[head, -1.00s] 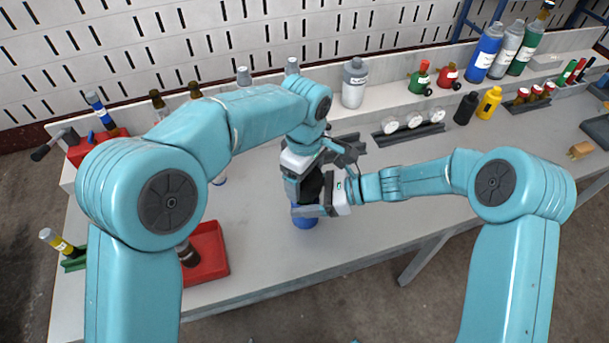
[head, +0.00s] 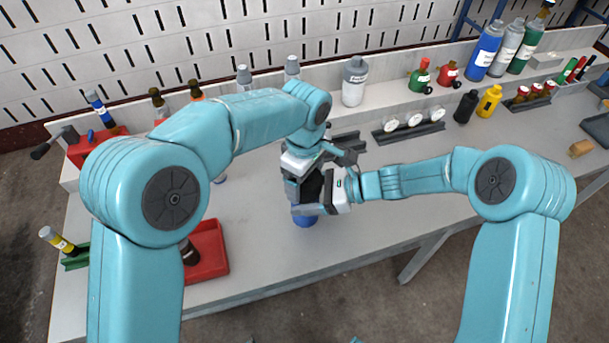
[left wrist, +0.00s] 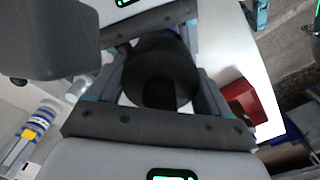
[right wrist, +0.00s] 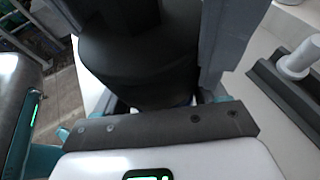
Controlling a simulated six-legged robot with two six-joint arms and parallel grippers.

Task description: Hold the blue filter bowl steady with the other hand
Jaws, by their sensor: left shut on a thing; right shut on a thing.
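The blue filter bowl (head: 305,221) shows low beneath my grippers, over the middle of the bench. A black cylindrical part (head: 311,188) stands above it. My left gripper (head: 307,180) reaches down from above and is shut on the black part, which fills its jaws in the left wrist view (left wrist: 160,75). My right gripper (head: 309,192) comes in from the right, shut around the same assembly just above the visible blue. The grippers hide most of the assembly, so the exact right contact is unclear.
A red tray (head: 207,252) with a dark bottle lies to the left on the bench (head: 262,262). A rack with white round pieces (head: 408,130) stands behind right. A grey bottle (head: 354,82) and other bottles line the back ledge. The bench front right is clear.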

